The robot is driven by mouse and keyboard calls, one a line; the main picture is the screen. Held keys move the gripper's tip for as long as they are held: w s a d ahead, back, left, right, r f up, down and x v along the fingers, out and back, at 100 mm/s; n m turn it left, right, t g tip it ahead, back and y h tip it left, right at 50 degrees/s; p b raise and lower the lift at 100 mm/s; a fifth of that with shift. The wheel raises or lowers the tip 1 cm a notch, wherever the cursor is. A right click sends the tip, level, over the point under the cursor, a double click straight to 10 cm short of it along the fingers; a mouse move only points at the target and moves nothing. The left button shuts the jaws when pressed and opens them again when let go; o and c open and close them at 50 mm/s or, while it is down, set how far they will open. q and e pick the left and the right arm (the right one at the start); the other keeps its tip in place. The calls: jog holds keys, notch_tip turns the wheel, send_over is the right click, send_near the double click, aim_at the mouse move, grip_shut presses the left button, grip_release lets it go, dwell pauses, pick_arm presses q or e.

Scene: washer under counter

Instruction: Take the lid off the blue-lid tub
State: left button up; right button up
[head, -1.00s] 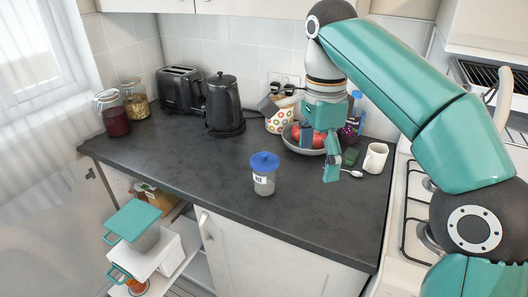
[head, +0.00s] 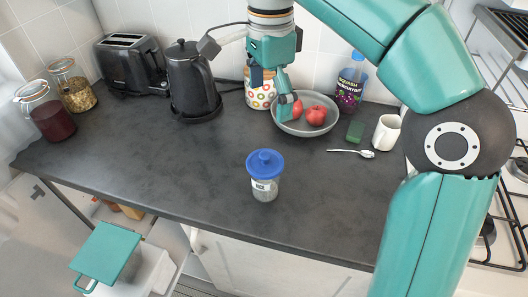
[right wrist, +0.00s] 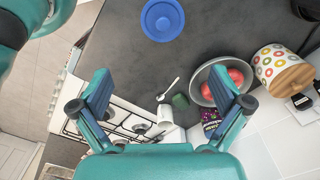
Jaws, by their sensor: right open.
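The tub (head: 265,190) is small and clear, with a pale label. It stands upright near the counter's front edge. Its round blue lid (head: 265,163) is on top, with a raised knob in the middle. The right wrist view shows the lid (right wrist: 162,18) from above at the top edge, beyond my fingers. My right gripper (head: 284,108) is in front of the bowl's left side in the head view, behind the tub and clear of the lid. Its fingers are apart and empty in the right wrist view (right wrist: 165,105). My left gripper is not in view.
A grey bowl (head: 323,127) of red fruit, a spoon (head: 352,153), a green block (head: 355,131), a white mug (head: 386,132) and a dark bottle (head: 349,88) are behind and right. Kettle (head: 190,85), toaster (head: 132,65) and jars (head: 47,112) stand left. Dark counter (head: 170,165) around the tub is free.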

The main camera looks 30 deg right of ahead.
jog(key=b, duration=0.2)
send_near(266, 156)
jog(key=f, duration=0.2)
jog(key=w+f, duration=0.1)
jog(key=f, duration=0.1)
jog(key=w+f, duration=0.1)
jog(key=f, duration=0.1)
jog(key=shift+d, duration=0.15)
jog(key=shift+s, duration=0.1)
jog(key=shift+s+f, duration=0.65)
jog(key=shift+s, duration=0.3)
jog(key=f, duration=0.3)
jog(key=shift+w+b, duration=0.3)
jog(key=shift+w, duration=0.05)
jog(key=shift+w+f, duration=0.2)
jog(key=shift+s+r, duration=0.2)
jog(key=shift+s, duration=0.1)
jog(key=shift+c, duration=0.2)
jog(key=shift+s, duration=0.1)
jog(key=shift+c, duration=1.2)
jog(key=shift+w, duration=0.2)
jog(key=c, duration=0.5)
jog(key=shift+s, duration=0.3)
jog(key=c, duration=0.8)
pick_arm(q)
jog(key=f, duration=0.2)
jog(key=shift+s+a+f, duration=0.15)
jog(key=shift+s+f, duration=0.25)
pick_arm(e)
jog(key=shift+c, duration=0.5)
